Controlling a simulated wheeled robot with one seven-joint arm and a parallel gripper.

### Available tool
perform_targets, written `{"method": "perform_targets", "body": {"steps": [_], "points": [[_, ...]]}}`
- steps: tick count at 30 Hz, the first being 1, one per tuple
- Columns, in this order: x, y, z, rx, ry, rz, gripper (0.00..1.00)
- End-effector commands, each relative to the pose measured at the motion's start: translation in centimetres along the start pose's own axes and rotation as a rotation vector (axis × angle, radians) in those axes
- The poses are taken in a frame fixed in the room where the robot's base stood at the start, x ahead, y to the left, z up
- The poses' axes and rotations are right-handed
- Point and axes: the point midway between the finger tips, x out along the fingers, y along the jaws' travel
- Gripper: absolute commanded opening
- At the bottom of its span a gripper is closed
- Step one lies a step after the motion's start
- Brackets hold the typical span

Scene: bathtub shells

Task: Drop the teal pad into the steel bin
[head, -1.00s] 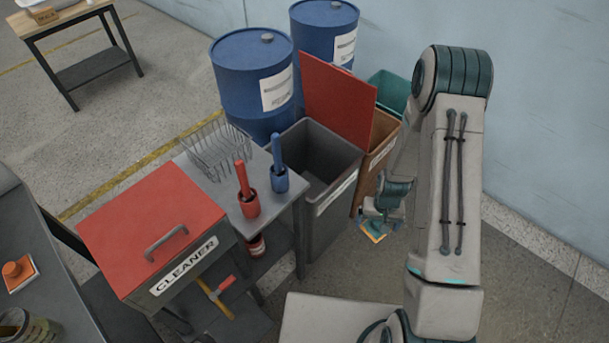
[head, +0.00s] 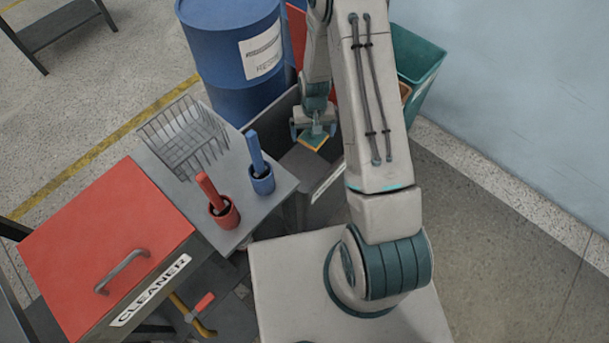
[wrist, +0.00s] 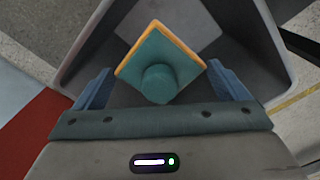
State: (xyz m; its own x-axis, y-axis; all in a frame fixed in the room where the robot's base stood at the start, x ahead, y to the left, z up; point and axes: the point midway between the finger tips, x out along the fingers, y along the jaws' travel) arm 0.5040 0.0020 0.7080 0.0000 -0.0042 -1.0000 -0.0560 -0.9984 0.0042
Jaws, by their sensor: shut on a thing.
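The teal pad (head: 313,138) is a square with an orange edge and a round teal knob. In the wrist view the pad (wrist: 175,52) sits between the two blue fingers, its corners near their tips. My gripper (head: 314,128) is shut on the pad and holds it over the mouth of the grey steel bin (head: 297,163). In the wrist view the bin's walls (wrist: 258,50) surround the pad. My arm hides part of the bin in the head view.
A blue drum (head: 225,50) stands behind the bin. Left of it are a grey side table with a wire rack (head: 180,135), red (head: 218,205) and blue (head: 258,170) holders, and a red-lidded cleaner box (head: 100,240). A green bin (head: 425,70) stands right.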

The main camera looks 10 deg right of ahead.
Motion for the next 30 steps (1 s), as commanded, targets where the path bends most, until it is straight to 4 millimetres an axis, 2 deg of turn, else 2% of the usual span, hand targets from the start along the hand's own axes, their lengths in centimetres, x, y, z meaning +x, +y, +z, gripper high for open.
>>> {"method": "perform_targets", "body": {"steps": [1, 12, 22, 26, 30], "points": [[1.2, -0.2, -1.0, 0.005, 0.007, 0.000, 0.71], [1.0, -0.3, -5.6, 0.077, 0.005, -0.002, 0.71], [0.0, -0.3, -6.8, 0.103, 0.001, -0.004, 0.71], [0.6, -0.3, -6.7, 0.104, -0.001, -0.004, 0.71], [2.0, -0.3, -6.7, 0.104, -0.002, -0.004, 0.71]]}}
